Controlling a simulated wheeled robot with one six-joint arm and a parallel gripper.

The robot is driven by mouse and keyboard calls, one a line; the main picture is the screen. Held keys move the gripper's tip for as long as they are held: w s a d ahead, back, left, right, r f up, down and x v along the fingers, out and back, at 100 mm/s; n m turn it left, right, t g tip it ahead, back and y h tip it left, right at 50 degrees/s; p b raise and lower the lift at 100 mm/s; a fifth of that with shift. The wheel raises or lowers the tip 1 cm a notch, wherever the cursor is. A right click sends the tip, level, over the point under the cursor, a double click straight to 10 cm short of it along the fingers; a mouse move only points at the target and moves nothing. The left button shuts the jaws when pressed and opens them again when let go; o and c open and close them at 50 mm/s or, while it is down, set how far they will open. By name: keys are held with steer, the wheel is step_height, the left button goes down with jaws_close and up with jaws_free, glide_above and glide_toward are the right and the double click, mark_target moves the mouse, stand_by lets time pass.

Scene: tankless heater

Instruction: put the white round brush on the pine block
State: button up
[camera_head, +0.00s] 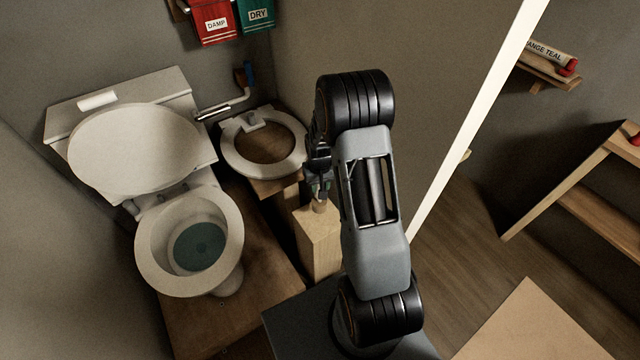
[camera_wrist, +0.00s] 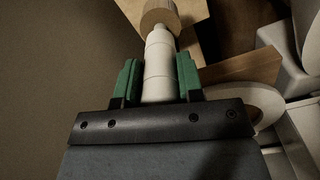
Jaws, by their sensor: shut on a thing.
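My gripper (camera_wrist: 157,78) has its green-padded fingers on both sides of the white round brush (camera_wrist: 159,52) and is shut on its white handle. The brush's tan round end (camera_wrist: 160,15) points away from the gripper. In the head view my gripper (camera_head: 320,184) points down over the upright pine block (camera_head: 318,244), with the brush's tan end (camera_head: 319,207) at the block's top. Pale wood of the block (camera_wrist: 190,10) shows behind the brush end in the wrist view. I cannot tell whether the brush touches the block.
A toilet (camera_head: 190,240) with raised lid stands at the left. A loose toilet seat (camera_head: 264,143) lies behind the block. A red towel (camera_head: 213,22) and a green towel (camera_head: 256,14) hang at the back. A white upright post (camera_head: 478,125) stands at the right.

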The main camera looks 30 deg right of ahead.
steer(key=shift+f, duration=0.1)
steer(key=shift+f+b, duration=2.4)
steer(key=shift+f, duration=0.5)
steer(key=shift+f+b, duration=0.4)
steer(key=shift+f, duration=0.1)
steer(key=o, duration=1)
steer(key=shift+r, duration=0.1)
step_height(320, 180, up, 14)
steer(key=shift+f+p, duration=0.15)
steer(key=shift+p, duration=0.8)
